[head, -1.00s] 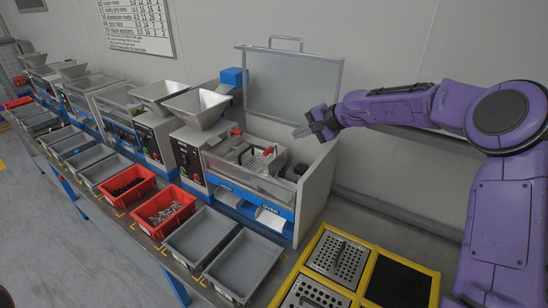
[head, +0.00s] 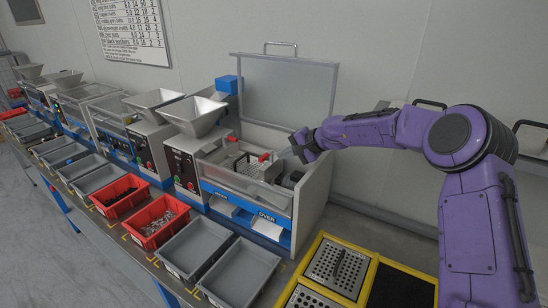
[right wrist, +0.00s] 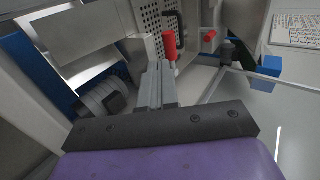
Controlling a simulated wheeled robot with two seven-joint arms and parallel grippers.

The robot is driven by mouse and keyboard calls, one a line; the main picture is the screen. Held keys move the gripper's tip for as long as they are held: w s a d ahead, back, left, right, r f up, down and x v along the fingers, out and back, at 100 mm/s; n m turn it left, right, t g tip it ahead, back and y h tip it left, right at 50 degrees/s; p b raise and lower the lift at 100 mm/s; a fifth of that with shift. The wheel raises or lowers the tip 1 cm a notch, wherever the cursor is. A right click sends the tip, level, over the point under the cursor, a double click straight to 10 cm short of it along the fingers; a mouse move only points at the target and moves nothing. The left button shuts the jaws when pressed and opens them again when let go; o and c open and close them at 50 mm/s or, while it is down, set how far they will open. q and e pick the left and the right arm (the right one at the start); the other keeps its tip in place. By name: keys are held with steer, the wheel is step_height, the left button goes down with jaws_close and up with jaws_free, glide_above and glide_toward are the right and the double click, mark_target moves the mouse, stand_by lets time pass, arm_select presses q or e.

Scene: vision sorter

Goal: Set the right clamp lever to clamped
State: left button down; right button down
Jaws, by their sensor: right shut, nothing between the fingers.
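The sorter machine (head: 262,205) stands with its clear lid (head: 290,90) raised. Inside it is a perforated plate (head: 246,166) with a black handle. The right clamp lever (head: 264,157) has a red grip and sits at the plate's right side. It appears larger and nearer in the right wrist view (right wrist: 169,46). A second red-gripped lever (right wrist: 210,36) is farther off. My right gripper (head: 292,150) is just right of the right lever, over the machine's open top. Its fingers (right wrist: 157,85) are shut and empty, pointing towards the lever; contact cannot be told. My left gripper is out of view.
The machine's right side wall (head: 313,195) stands close below my right arm. A metal hopper (head: 194,113) is to the left. Grey bins (head: 240,272) and red bins (head: 157,222) line the front. A yellow-framed rack (head: 322,240) is at the lower right.

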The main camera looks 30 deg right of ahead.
steer(key=x, duration=0.5)
steer(key=shift+p, duration=0.4)
steer(key=shift+a, duration=0.1)
